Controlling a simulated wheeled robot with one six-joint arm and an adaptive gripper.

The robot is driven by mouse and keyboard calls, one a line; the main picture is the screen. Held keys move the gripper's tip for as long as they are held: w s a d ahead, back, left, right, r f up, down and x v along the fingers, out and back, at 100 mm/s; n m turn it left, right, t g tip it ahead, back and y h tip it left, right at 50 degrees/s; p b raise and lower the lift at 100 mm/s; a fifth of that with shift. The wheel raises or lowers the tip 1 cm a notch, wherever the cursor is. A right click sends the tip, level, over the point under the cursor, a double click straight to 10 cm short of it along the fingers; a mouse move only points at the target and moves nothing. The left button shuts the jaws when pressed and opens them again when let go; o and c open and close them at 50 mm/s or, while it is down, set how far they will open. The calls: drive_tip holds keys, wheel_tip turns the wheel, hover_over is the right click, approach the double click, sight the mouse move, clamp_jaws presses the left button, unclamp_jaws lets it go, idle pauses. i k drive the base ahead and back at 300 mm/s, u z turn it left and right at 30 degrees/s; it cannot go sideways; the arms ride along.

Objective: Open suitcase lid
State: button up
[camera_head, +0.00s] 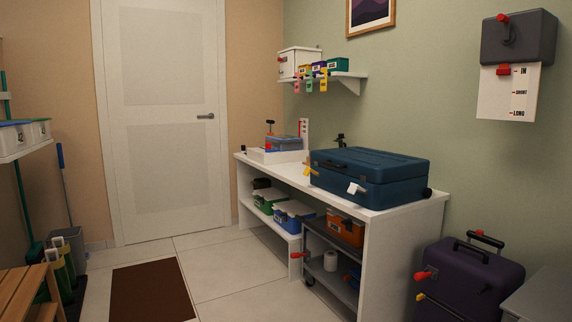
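A dark blue suitcase (385,165) lies flat on the white bench, its lid down and closed. A black handle and a white tag (356,188) show on its front side, and a black wheel (427,192) at its right end. A yellow-orange piece (310,169) is at its left front corner. A second, purple suitcase (470,280) stands upright on the floor at the right, with black handles on top and red and orange pieces on its left side. My gripper is not in view.
The white bench (433,207) holds a white tray with a blue box at its far end. Bins and a cart (330,262) sit beneath. A wall shelf (345,78) and a dark grey box (518,38) are above. The tiled floor in front is open, with a brown mat (150,290).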

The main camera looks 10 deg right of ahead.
sight(373, 166)
drive_tip(key=u, duration=0.15)
drive_tip(key=i, duration=0.7)
drive_tip(key=z, duration=0.75)
drive_tip(key=i, duration=0.65)
drive_tip(key=z, duration=0.6)
